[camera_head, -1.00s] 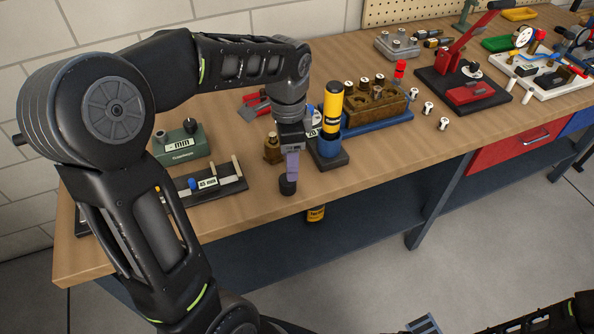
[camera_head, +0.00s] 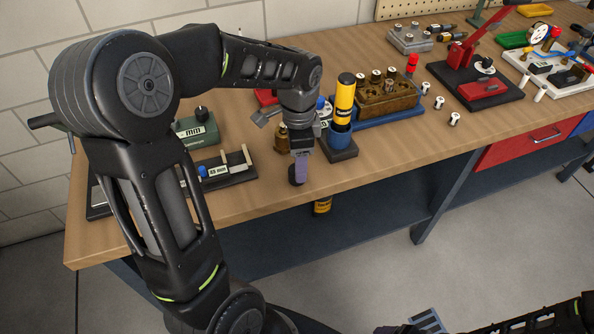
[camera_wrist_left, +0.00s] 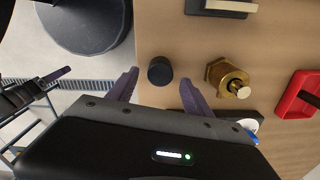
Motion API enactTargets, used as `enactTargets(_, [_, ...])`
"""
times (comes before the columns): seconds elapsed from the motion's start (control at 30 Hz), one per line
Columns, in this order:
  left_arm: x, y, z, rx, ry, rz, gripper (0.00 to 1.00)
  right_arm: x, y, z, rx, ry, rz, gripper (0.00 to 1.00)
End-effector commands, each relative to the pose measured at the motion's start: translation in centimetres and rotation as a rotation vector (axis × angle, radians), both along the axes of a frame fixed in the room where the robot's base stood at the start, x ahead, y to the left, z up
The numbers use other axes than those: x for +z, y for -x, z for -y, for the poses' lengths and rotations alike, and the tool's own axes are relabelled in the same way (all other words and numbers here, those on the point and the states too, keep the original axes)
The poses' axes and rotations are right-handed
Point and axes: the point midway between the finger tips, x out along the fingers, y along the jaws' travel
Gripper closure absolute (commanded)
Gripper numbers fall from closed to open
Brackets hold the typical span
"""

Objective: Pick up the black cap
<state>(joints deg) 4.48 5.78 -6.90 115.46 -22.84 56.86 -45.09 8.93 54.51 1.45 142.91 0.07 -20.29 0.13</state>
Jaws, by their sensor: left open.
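The black cap (camera_head: 293,178) stands on the wooden bench near its front edge. My left gripper (camera_head: 299,178) points down over it and partly hides it in the head view. In the left wrist view the round black cap (camera_wrist_left: 160,70) lies between the two purple fingertips of my left gripper (camera_wrist_left: 161,79), with a gap on each side. The left gripper is open. My right gripper (camera_head: 428,322) is low at the bottom edge of the head view, away from the bench, and its opening is unclear.
A brass fitting (camera_wrist_left: 228,78) stands close beside the cap. A black gauge board (camera_head: 235,174) lies to the left. The bench front edge is close.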

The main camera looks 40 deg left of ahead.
Motion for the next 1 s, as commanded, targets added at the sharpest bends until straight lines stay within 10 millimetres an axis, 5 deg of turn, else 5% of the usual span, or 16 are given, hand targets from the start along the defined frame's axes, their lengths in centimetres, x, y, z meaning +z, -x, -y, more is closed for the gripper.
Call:
enactTargets(0.3, [-4.0, 0.2, -0.1, 0.002, 0.001, -0.003, 0.41, 0.7, 0.1, 0.0, -0.001, 0.003, -0.003, 0.22])
enactTargets(0.9, [-4.1, 0.1, -0.1, 0.001, 0.001, 0.0, 0.41, 0.7, 0.1, 0.0, -0.001, 0.003, -0.003, 0.22])
enactTargets(1.0, [-4.1, 0.1, -0.1, 0.001, 0.001, 0.0, 0.48, 0.7, 0.1, 0.0, -0.001, 0.003, -0.003, 0.22])
